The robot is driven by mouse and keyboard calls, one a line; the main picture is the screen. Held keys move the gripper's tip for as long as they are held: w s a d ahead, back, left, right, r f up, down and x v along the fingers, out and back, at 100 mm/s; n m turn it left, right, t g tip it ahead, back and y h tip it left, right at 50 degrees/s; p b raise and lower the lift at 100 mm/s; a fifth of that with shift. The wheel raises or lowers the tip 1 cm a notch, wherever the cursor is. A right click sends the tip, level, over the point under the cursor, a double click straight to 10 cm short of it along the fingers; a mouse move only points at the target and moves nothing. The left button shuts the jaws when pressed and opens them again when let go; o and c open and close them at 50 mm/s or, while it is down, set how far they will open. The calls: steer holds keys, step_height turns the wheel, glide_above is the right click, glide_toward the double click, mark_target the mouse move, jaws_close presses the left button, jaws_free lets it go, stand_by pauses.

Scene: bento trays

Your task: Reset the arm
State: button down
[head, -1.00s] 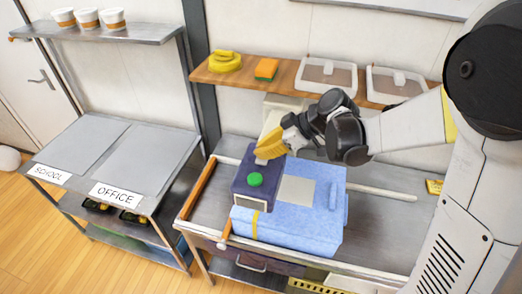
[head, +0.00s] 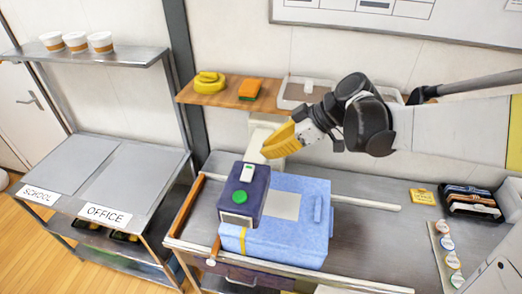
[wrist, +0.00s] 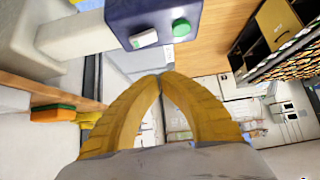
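My gripper (head: 268,153) is in the air above and behind the dark blue machine head in the head view. Its two yellow fingers also show in the wrist view (wrist: 162,74), where their tips meet with nothing between them. The dark blue machine head (head: 240,212) has a green button (head: 239,197) and a pale switch (head: 247,173). It also shows at the top of the wrist view (wrist: 130,22). In the head view the gripper looks apart from it. A light blue block (head: 290,243) with a grey plate sits beside and under the head.
A wooden shelf (head: 218,98) behind holds a yellow item, an orange and green sponge (head: 250,88) and clear containers (head: 300,92). A dark tray (head: 480,203) and several round-lidded items (head: 447,242) are at the right. The SCHOOL and OFFICE table (head: 105,180) at left is bare on top.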

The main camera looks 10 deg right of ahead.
stand_by(0.4)
steer(key=s+d+f+m+t+h+b, duration=0.2)
steer(key=s+d+f+m+h+b, duration=0.2)
steer(key=s+f+m+b, duration=0.3)
steer(key=s+d+f+m+t+h+b, duration=0.1)
steer(key=s+d+f+m+h+b, duration=0.3)
steer(key=s+f+b, duration=0.5)
step_height(320, 180, down, 8)
steer(key=d+m+b, duration=0.2)
steer(key=m+b, duration=0.1)
steer(key=b, duration=0.4)
steer(key=shift+r+t, duration=0.2)
steer(key=shift+t, duration=0.2)
steer(key=shift+d, duration=0.1)
